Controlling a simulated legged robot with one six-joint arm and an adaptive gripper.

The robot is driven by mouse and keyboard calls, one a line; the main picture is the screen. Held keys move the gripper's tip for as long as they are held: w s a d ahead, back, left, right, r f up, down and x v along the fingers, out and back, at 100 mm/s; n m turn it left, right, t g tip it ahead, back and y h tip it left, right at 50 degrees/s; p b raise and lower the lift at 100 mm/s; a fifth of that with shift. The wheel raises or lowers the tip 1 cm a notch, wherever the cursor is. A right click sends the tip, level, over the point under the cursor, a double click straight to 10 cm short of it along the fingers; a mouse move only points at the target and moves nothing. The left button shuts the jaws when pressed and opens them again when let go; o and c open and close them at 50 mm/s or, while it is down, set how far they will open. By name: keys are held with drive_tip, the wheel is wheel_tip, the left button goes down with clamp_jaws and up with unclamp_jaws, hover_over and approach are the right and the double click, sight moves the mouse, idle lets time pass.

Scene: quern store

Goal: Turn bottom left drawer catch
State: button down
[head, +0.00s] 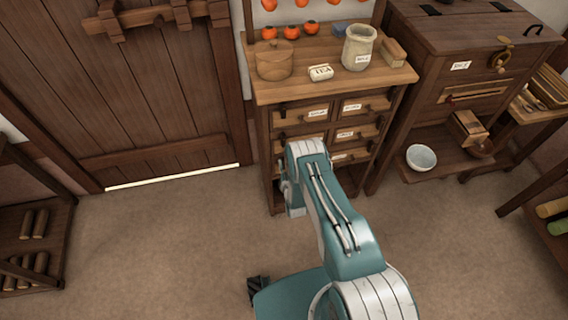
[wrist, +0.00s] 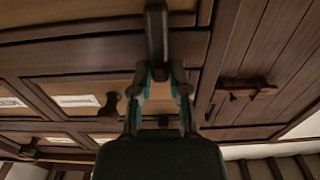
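A wooden drawer cabinet (head: 262,98) stands against the wall in the head view, with rows of labelled drawers. My arm comes in from the lower right and hides its lower left drawers. My gripper is hidden behind my wrist there. In the wrist view, which seems upside down, my gripper (wrist: 160,78) is close against the cabinet front. Its fingers lean in on both sides of a dark, bar-shaped catch (wrist: 157,35) and appear to touch it. The catch stands upright in the picture. Another dark catch (wrist: 109,105) sits on a labelled drawer to the left.
A plank door (head: 140,80) is left of the cabinet. A tea packet (head: 320,72), a round lidded box (head: 274,62) and a jar (head: 358,48) stand on top. A larger wooden chest (head: 430,60) with a white bowl (head: 421,157) is close on the right. The floor in front is clear.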

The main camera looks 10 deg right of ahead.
drive_tip(key=shift+n, duration=0.4)
drive_tip(key=shift+a+f+n, duration=0.15)
drive_tip(key=shift+a+n, duration=0.05)
drive_tip(key=shift+n, duration=2.65)
drive_tip(key=shift+a+f+n, duration=0.15)
drive_tip(key=shift+n, duration=2.75)
drive_tip(key=shift+a+f+n, duration=0.15)
drive_tip(key=shift+a+n, duration=0.05)
drive_tip(key=shift+n, duration=2.65)
drive_tip(key=c, duration=0.6)
unclamp_jaws()
